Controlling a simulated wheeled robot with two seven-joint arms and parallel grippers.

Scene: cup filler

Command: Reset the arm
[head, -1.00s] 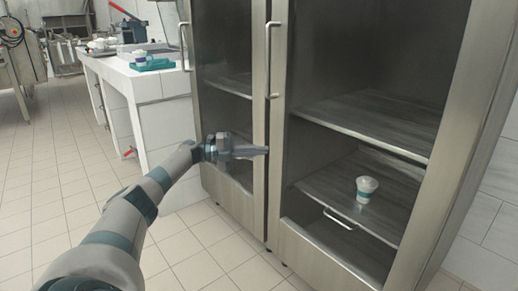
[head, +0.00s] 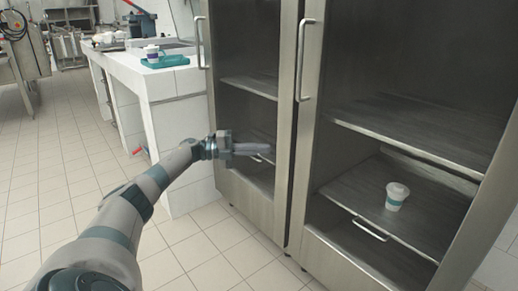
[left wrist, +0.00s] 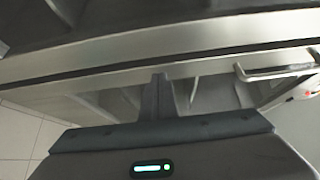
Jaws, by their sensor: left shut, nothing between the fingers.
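My left arm reaches in from the lower left in the head view. My left gripper (head: 250,149) is shut and empty, held in the air in front of the steel cabinet. In the left wrist view the gripper's shut fingers (left wrist: 158,98) point toward a steel cabinet edge; I cannot tell whether they touch it. My right gripper is not in view.
The steel cabinet (head: 292,150) has shelves and upright handles (head: 305,60). A white cup with a grey band (head: 397,196) stands on a right-hand shelf. A white counter (head: 165,90) at left carries a green tray (head: 167,62) with a cup (head: 152,53).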

